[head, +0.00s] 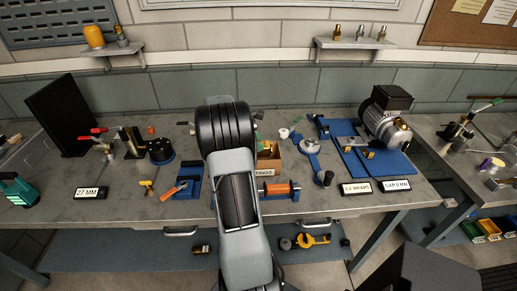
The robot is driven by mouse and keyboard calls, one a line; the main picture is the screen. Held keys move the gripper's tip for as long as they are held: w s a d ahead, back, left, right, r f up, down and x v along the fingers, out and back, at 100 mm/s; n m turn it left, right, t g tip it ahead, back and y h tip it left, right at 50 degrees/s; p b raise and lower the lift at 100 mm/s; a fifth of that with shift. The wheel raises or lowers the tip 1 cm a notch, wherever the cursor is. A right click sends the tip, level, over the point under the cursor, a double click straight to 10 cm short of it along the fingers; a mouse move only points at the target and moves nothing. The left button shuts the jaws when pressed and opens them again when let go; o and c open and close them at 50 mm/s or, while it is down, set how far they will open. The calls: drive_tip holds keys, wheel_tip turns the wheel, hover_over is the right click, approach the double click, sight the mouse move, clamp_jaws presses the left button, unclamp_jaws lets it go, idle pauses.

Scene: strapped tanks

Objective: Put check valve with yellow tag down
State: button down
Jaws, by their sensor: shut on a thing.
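My grey and black arm (238,200) rises through the middle of the head view and covers part of the bench. My gripper is hidden behind it, so neither its jaws nor anything in them shows. I cannot make out the check valve with a yellow tag. A small yellow fitting (148,187) stands on the bench left of my arm, but it is too small to identify.
The grey bench (120,214) has free room near its front left edge. A blue fixture (188,184) and an orange roller (278,189) flank my arm. A box (268,168) sits behind the roller. A motor (385,125) stands on a blue plate at right.

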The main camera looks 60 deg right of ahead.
drive_tip(key=shift+d+f, duration=0.8)
drive_tip(key=shift+f, duration=0.1)
wheel_tip(320, 180, down, 3)
drive_tip(key=shift+w+r+p, duration=0.1)
drive_tip(key=shift+r+p, duration=0.05)
drive_tip(key=shift+p, duration=0.35)
drive_tip(key=shift+f, duration=0.2)
drive_tip(key=shift+f, duration=0.35)
drive_tip(key=shift+f+b, duration=0.2)
drive_tip(key=shift+b, duration=0.1)
drive_tip(key=c, duration=0.5)
unclamp_jaws()
